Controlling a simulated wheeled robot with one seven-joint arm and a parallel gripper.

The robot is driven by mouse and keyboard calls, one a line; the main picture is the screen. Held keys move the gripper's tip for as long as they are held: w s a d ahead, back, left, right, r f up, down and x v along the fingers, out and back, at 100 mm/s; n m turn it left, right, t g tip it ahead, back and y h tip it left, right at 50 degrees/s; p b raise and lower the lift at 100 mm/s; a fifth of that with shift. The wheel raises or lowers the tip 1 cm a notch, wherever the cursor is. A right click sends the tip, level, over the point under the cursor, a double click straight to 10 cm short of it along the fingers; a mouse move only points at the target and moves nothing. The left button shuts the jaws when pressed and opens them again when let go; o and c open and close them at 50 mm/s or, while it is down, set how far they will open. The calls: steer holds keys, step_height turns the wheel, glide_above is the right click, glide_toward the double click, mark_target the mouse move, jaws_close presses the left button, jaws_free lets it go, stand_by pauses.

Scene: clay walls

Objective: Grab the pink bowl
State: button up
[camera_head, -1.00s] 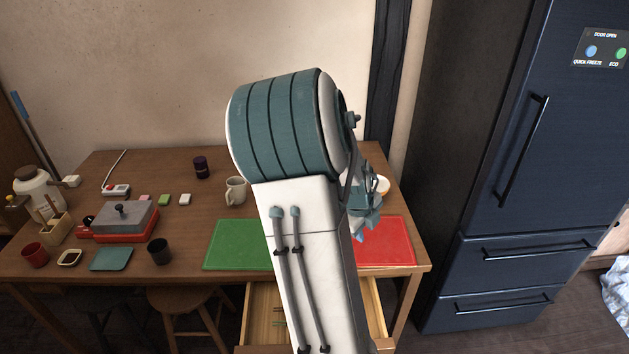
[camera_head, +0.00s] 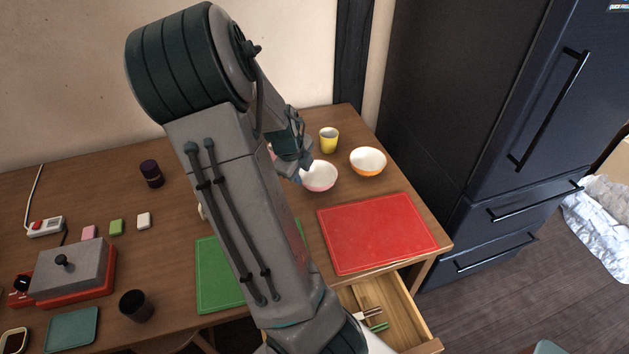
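The pink bowl (camera_head: 320,178) stands upright on the table, white inside with a pink outer side. Its left rim is close to or behind my gripper (camera_head: 299,177), which hangs at the bowl's left side. I cannot tell whether the gripper touches the bowl. The fingers are small and partly hidden by my own arm, so their opening does not show.
An orange bowl (camera_head: 368,162) and a yellow cup (camera_head: 329,140) stand close to the pink bowl. A red board (camera_head: 377,232) lies in front, above an open drawer (camera_head: 400,318). A green board (camera_head: 218,275) is partly behind my arm. The dark fridge (camera_head: 480,120) stands at the right.

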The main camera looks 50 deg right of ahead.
mark_target(310, 186)
steer(key=x, duration=0.5)
steer(key=shift+d+f+b, duration=0.2)
steer(key=shift+f+b, duration=0.1)
steer(key=shift+b, duration=0.1)
steer(key=shift+d+x, duration=0.2)
steer(key=shift+x, duration=1.05)
steer(key=shift+d+x, duration=0.15)
steer(key=shift+x, duration=1.1)
steer(key=shift+r, duration=0.1)
jaws_close()
